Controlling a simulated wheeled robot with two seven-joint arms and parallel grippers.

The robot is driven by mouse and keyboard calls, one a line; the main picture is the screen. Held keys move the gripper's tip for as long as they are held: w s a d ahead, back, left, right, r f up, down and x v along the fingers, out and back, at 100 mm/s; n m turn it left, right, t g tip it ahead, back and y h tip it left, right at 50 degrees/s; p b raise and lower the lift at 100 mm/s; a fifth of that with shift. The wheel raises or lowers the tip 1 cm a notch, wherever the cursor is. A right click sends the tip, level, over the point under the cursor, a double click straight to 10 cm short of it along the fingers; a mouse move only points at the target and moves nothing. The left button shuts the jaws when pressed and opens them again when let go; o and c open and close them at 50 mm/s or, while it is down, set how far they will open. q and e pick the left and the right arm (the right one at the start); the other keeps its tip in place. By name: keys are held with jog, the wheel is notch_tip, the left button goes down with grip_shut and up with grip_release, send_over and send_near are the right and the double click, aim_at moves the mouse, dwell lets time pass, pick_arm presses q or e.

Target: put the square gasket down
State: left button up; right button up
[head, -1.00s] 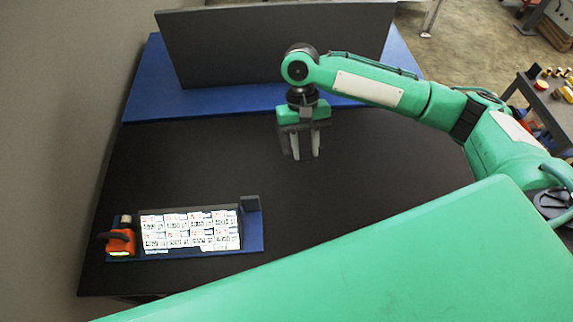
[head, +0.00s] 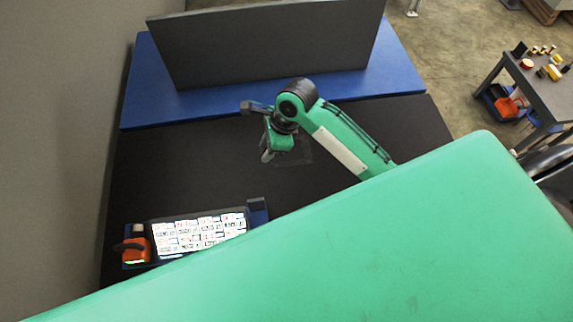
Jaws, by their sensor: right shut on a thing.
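My right gripper (head: 267,156) is over the middle of the dark table, pointing down, with its fingers partly hidden by its own wrist. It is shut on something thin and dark. A faint dark square outline (head: 297,164) shows just right of the fingers and looks like the square gasket. It hardly stands out from the black tabletop, and I cannot tell whether it touches the table. My left gripper is not in view.
The black tabletop (head: 165,175) is clear around the gripper. A lit panel (head: 200,234) with an orange tool (head: 137,250) beside it lies at the front left. A dark upright board (head: 265,45) stands on a blue surface (head: 150,95) behind. A side table (head: 550,95) holds small parts.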

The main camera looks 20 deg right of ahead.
jog(key=p, duration=0.3)
send_over(267, 185)
jog(key=d, duration=0.1)
jog(key=f, duration=1.5)
jog(key=shift+s+d, duration=0.15)
jog(key=shift+s, duration=0.05)
jog(key=shift+f, duration=2.1)
jog(key=o, duration=1)
jog(key=shift+f, duration=0.15)
jog(key=shift+c, duration=0.2)
